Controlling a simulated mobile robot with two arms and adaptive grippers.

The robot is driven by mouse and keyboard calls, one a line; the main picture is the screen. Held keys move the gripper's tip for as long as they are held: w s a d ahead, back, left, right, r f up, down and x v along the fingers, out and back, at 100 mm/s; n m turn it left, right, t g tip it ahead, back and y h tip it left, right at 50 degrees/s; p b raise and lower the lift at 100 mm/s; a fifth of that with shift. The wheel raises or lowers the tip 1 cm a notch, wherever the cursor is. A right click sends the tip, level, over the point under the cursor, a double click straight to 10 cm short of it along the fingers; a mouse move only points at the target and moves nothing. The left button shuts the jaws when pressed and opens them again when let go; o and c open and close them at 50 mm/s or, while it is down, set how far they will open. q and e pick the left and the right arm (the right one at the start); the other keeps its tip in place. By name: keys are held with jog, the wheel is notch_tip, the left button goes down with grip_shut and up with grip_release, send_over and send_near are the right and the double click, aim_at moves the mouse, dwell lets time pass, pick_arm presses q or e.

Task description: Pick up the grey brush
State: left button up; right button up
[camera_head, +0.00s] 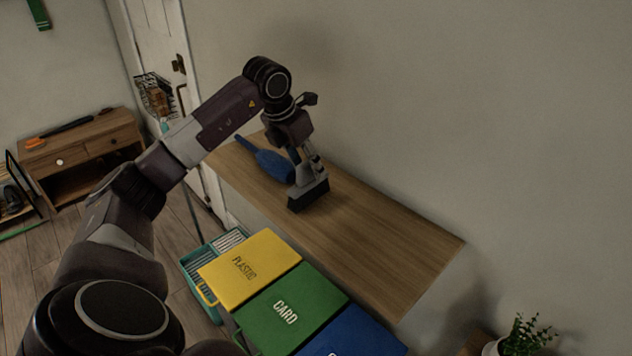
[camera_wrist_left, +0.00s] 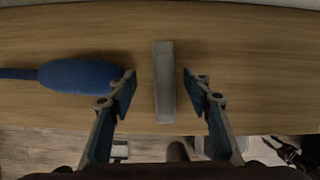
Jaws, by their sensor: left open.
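The grey brush (camera_head: 312,190) stands on the wooden shelf (camera_head: 390,250), with its dark bristle side low and its grey top up. In the left wrist view the grey brush (camera_wrist_left: 164,85) is a narrow upright bar between my fingertips. My left gripper (camera_head: 308,172) is above the brush, pointing down. In the wrist view the left gripper (camera_wrist_left: 160,85) is open, with one finger on each side of the brush and a visible gap on both sides. The gripper partly hides the brush's top in the head view. My right gripper does not show.
A blue duster-like object (camera_head: 273,164) lies on the shelf beside the brush; in the wrist view the blue object (camera_wrist_left: 80,76) is close to the left finger. Yellow (camera_head: 250,268), green (camera_head: 290,310) and blue (camera_head: 352,335) bins stand below. The shelf's right part is bare.

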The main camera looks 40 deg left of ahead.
aim_at(314, 180)
pick_arm(q)
jog(key=shift+w+f, duration=0.1)
jog(key=shift+f, duration=0.35)
jog(key=p, duration=0.1)
jog(key=f, duration=0.1)
jog(key=f+p, duration=0.1)
jog(key=shift+w+d+f+p, duration=0.15)
jog(key=shift+w+d+p, duration=0.15)
jog(key=shift+d, duration=0.05)
jog(key=shift+x, duration=1.25)
jog(key=shift+w+f, duration=0.15)
jog(key=shift+w, duration=0.1)
jog(key=c, duration=1.2)
grip_shut()
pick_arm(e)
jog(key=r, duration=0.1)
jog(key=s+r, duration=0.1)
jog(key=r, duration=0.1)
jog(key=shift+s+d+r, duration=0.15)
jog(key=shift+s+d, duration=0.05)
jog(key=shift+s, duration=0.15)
